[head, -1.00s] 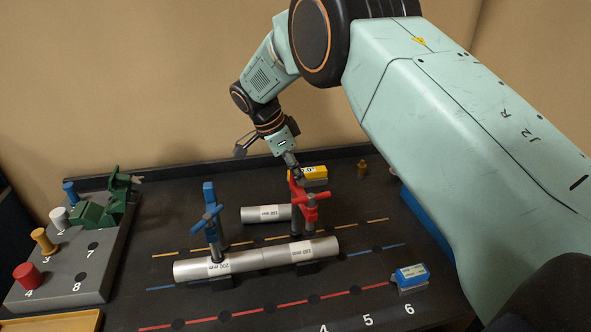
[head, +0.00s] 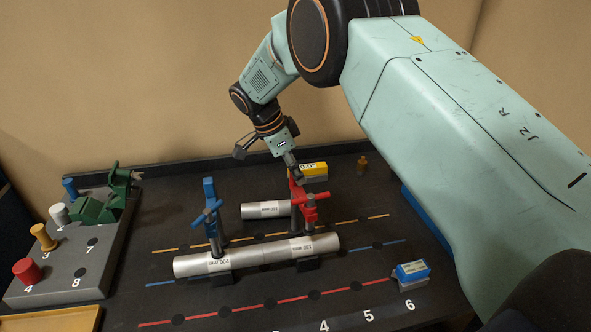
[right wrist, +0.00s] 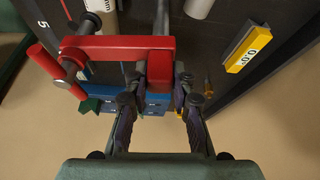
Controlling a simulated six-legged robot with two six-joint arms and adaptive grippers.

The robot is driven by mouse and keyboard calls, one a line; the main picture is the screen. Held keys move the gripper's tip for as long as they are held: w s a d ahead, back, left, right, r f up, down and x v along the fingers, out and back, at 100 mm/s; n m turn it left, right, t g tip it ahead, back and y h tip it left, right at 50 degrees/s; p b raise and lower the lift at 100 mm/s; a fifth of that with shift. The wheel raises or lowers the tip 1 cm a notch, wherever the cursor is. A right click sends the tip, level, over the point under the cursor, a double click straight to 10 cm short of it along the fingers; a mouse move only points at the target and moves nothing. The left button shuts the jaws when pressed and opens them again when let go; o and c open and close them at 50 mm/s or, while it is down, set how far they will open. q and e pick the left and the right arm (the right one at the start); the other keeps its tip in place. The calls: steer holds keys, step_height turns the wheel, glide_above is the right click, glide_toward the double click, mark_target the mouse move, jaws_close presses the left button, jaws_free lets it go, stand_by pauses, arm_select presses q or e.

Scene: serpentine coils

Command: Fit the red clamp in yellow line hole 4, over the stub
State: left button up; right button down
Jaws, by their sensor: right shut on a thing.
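My right gripper (head: 295,178) is shut on the upper post of the red clamp (head: 310,200); the right wrist view shows the fingers (right wrist: 160,85) closed around the red bar (right wrist: 120,48). The clamp is upright, at the right end of the short silver stub (head: 264,210). It is near the fourth hole of the yellow line (head: 276,235). Its foot is hidden behind the long silver pipe, so I cannot tell whether it sits in the hole or touches the stub. My left gripper is not in view.
A long silver pipe (head: 240,259) lies in front on dark supports, with a blue clamp (head: 211,215) beside it. A grey rack (head: 90,265) with coloured pegs and a green clamp stands left. A yellow block (head: 313,169) and a blue-topped block (head: 411,271) stand right.

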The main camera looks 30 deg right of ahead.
steer(key=c, duration=1.1)
jaws_free()
steer(key=shift+r, duration=0.1)
steer(key=shift+o, duration=0.2)
